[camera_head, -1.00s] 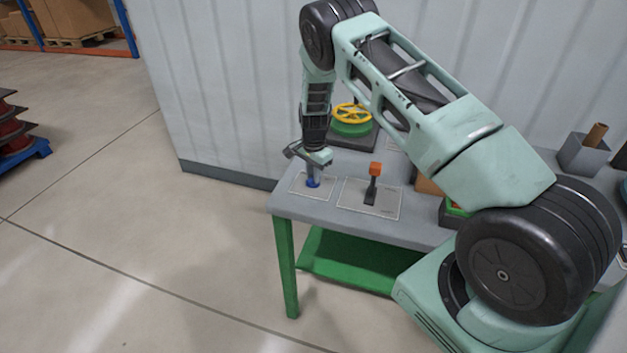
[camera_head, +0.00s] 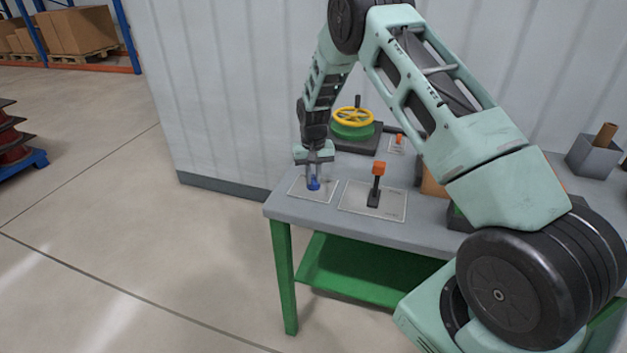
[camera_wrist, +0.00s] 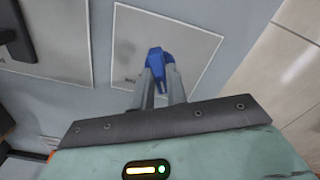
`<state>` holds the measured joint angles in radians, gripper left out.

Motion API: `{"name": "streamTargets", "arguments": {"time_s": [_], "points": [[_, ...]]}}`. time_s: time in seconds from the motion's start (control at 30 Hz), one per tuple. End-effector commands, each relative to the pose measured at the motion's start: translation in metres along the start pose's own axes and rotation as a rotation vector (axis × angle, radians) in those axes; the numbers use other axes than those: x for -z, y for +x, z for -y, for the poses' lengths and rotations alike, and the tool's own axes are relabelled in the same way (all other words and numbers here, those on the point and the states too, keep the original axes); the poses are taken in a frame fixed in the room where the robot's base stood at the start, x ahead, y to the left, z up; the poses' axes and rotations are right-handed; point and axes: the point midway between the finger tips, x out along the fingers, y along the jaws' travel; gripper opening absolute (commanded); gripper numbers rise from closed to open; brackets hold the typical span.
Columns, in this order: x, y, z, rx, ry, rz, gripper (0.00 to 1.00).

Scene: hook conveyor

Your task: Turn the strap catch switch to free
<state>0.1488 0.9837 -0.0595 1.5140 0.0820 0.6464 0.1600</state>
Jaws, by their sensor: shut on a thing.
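The strap catch switch is a small blue knob (camera_head: 313,184) on a pale square plate (camera_head: 325,194) at the left front corner of the table. In the wrist view the blue knob (camera_wrist: 158,66) stands between the two grey fingers. My gripper (camera_head: 313,178) points down over the plate and is shut on the knob; the fingers (camera_wrist: 160,84) touch its sides. Dark lettering on the plate (camera_wrist: 190,40) is partly hidden by the fingers and too small to read.
An orange-topped lever (camera_head: 376,184) stands on a plate just right of the knob. A yellow handwheel (camera_head: 353,117) on a green base is behind. A smaller orange switch (camera_head: 398,140) is farther back. Grey wall stands behind the table (camera_head: 420,233); open floor lies left.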

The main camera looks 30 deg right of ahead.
Motion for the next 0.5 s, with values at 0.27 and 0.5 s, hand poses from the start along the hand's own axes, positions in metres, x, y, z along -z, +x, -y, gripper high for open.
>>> {"name": "streamTargets", "arguments": {"time_s": [0.27, 0.5], "points": [[0.0006, 0.0001, 0.0000, 0.001, -0.185, -0.002, 0.00], [0.0005, -0.0007, 0.0000, 0.001, -0.272, -0.002, 0.00]]}}
